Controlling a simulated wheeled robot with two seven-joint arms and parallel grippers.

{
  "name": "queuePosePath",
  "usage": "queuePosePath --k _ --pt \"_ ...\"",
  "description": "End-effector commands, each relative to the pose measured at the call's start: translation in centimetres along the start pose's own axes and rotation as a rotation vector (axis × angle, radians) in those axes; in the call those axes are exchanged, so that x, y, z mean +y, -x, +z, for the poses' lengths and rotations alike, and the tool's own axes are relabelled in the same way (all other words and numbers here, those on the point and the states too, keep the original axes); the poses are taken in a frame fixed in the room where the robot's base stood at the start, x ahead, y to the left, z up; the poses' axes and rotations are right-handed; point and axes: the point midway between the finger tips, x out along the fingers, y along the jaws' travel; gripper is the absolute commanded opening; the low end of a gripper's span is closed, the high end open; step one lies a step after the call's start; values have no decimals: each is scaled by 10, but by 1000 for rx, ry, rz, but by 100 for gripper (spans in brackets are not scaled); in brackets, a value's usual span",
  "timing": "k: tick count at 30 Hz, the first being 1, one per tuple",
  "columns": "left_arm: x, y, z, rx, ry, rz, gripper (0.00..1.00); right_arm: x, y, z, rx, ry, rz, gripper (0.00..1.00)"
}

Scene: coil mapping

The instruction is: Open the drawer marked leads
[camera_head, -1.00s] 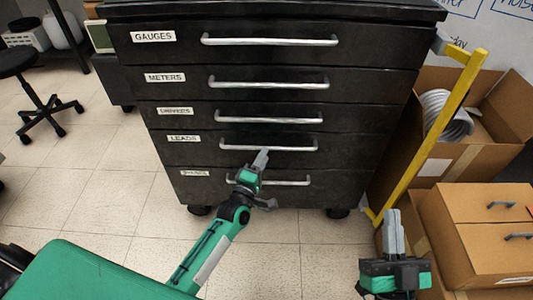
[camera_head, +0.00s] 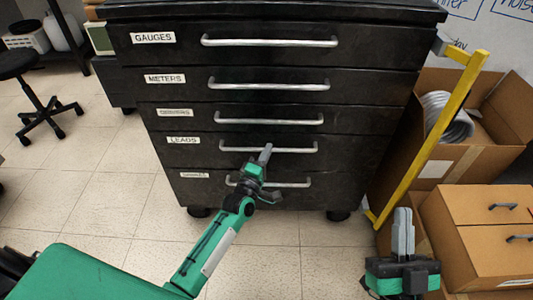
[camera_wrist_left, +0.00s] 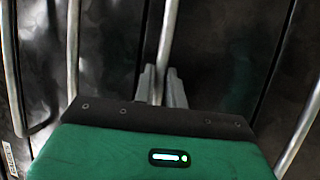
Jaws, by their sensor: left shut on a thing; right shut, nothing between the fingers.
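The black cabinet's LEADS drawer (camera_head: 350,146) is the fourth from the top, with a white label (camera_head: 184,140) and a silver bar handle (camera_head: 300,150). Its front looks about level with its neighbours. My left gripper (camera_head: 265,154) reaches up from below and is shut on this handle, right of the label. In the left wrist view the handle (camera_wrist_left: 167,45) runs between the grey fingers (camera_wrist_left: 162,87). My right gripper (camera_head: 403,230) is shut and empty, pointing up, right of the cabinet and apart from it.
The GAUGES (camera_head: 380,45), METERS and a blurred-label drawer sit above, and another drawer (camera_head: 345,180) below; all look closed. A yellow frame (camera_head: 425,140) and cardboard boxes (camera_head: 480,235) crowd the right. A black stool (camera_head: 45,105) stands at left. The tiled floor (camera_head: 110,200) in front is clear.

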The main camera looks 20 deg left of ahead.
Motion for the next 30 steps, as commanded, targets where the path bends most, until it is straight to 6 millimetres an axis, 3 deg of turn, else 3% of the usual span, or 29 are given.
queuePosePath --k 5,11,17,23,30 --pt "1 5 2 0 0 -2 0 -1 0 4 -34 -4 1 0" --pt "6 24 9 0 1 -4 0 -8 19 41 -259 -36 7 0" --pt "14 54 22 -1 1 -6 0 -23 60 88 -593 -86 5 0" --pt "21 90 37 -1 2 -6 0 -45 122 122 -943 -142 -10 0" --pt "30 134 55 -1 1 -6 0 -22 132 122 -1155 -89 14 0"
